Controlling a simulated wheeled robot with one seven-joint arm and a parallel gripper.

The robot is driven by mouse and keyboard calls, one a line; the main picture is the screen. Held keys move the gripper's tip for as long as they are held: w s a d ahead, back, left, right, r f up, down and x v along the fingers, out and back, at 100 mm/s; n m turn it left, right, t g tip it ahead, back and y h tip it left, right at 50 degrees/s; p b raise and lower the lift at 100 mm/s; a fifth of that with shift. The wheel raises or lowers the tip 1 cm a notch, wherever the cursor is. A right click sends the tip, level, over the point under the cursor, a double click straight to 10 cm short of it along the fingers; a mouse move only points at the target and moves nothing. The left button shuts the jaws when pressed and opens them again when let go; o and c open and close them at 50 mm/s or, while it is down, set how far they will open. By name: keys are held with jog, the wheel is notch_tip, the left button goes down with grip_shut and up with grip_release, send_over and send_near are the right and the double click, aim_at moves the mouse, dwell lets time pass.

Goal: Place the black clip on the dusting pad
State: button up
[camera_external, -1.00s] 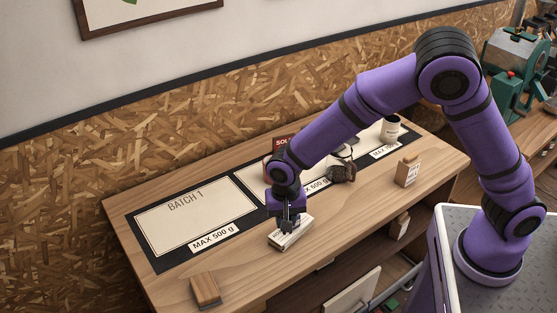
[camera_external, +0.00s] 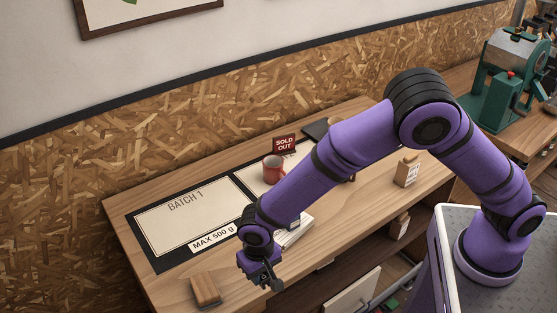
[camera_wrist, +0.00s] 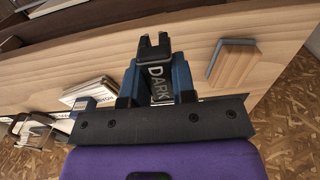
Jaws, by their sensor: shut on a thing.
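My gripper (camera_external: 264,274) is shut on the black clip (camera_wrist: 157,72), which bears the word DARK. The clip stands out between the blue fingertips in the wrist view, where my gripper (camera_wrist: 156,92) also shows. In the external view the clip is a small dark shape (camera_external: 277,285) at the gripper's end, held above the table's front part. The dusting pad appears to be the wooden block with a grey layer (camera_external: 205,291) at the table's front left. It also shows in the wrist view (camera_wrist: 232,63), to the right of the clip and apart from it.
A white box or stack (camera_external: 296,232) lies behind my gripper, partly hidden by my arm. Bare wood surrounds the pad.

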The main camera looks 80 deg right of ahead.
send_over(204, 286)
jog(key=shift+s+f, duration=0.15)
jog(key=shift+f, duration=2.35)
jog(key=shift+f, duration=0.1)
jog(key=o, duration=0.9)
